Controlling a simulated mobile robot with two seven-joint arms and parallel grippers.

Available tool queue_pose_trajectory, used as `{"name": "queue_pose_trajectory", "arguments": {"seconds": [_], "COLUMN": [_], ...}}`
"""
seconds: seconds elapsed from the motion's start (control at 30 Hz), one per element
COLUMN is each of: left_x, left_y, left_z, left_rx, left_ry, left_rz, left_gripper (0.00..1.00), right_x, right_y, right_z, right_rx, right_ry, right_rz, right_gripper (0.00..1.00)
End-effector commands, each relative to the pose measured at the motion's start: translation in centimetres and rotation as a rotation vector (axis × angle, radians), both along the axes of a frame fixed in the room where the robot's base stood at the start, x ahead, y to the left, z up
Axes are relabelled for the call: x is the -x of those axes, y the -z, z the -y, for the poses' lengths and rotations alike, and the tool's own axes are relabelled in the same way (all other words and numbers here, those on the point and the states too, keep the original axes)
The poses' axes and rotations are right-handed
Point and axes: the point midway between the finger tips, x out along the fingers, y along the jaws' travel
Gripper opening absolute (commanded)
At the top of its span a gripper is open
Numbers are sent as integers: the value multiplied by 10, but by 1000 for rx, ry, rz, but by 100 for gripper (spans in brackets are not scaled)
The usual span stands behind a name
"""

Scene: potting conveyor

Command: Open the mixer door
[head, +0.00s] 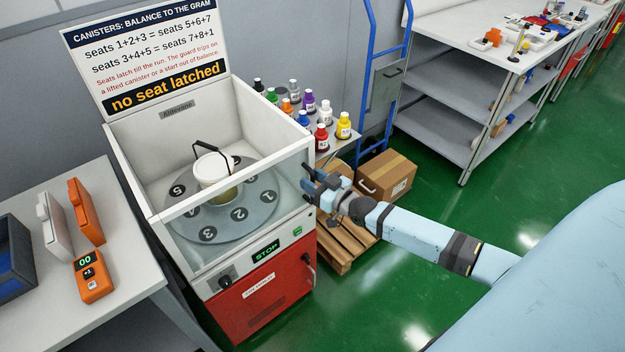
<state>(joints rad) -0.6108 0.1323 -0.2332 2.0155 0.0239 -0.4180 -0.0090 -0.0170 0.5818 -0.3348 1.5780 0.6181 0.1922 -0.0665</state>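The mixer (133,140) is a white open-topped box with a clear front panel (235,218) and a red lower front (262,298). A black handle (309,268) is on the right of the red front. Inside is a grey turntable (246,229) with numbered seats and a white canister (212,168) with a raised black bail. My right gripper (311,184) is at the mixer's upper right front corner, beside the clear panel's right end. Dark parts overlap there, so its finger gap and any contact are unclear. My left gripper is out of view.
The mixer display reads STOP (265,251); its sign (147,52) reads "no seat latched". Colored bottles (323,138) stand behind it. A cardboard box (387,174) and wooden pallet (343,240) are right. A table (120,262) with orange devices is left.

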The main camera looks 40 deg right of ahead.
Motion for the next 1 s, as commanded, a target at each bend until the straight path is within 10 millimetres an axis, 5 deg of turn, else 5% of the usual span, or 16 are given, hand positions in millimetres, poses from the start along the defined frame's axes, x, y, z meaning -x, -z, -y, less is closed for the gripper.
{"name": "queue_pose_trajectory", "arguments": {"seconds": [0.3,0.47,0.77,1.0], "left_x": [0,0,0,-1], "left_y": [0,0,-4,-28], "left_z": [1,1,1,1], "left_rx": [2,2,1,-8], "left_ry": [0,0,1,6], "left_rz": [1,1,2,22], "left_gripper": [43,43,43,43], "right_x": [-2,-2,1,19], "right_y": [0,0,-1,-5], "right_z": [-1,0,-1,-9], "right_rx": [0,0,-1,-6], "right_ry": [0,0,7,63], "right_rz": [-1,0,0,-4], "right_gripper": [36,0,0,0]}}
